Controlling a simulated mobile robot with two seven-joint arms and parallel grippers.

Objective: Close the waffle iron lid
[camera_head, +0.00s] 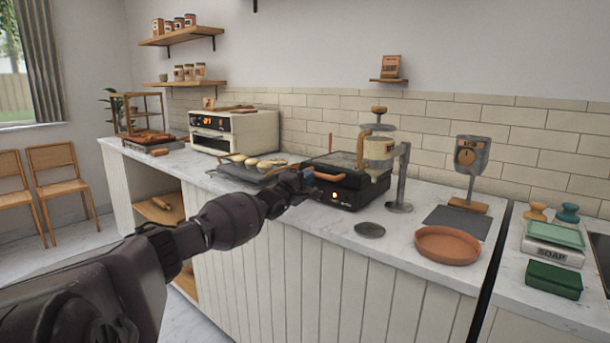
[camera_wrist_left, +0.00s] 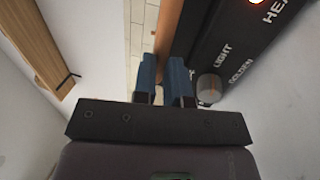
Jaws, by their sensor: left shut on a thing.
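The black waffle iron (camera_head: 350,192) stands on the counter, with an orange-lit front panel. Its dark lid (camera_head: 343,163) lies low over the base; I cannot tell whether a gap is left. The brown handle (camera_head: 329,177) sticks out at the lid's front. My left gripper (camera_head: 306,181) is at the handle's left end. In the left wrist view, the blue fingers (camera_wrist_left: 165,80) are shut on the handle (camera_wrist_left: 168,32), beside the front panel (camera_wrist_left: 222,45) and its grey knob (camera_wrist_left: 209,88). The right gripper is out of view.
A griddle tray with round items (camera_head: 250,165) lies left of the waffle iron. A metal press stand (camera_head: 401,180) is close on its right. A grey disc (camera_head: 370,230) and a terracotta dish (camera_head: 447,246) lie in front on the right. The counter's front strip is mostly clear.

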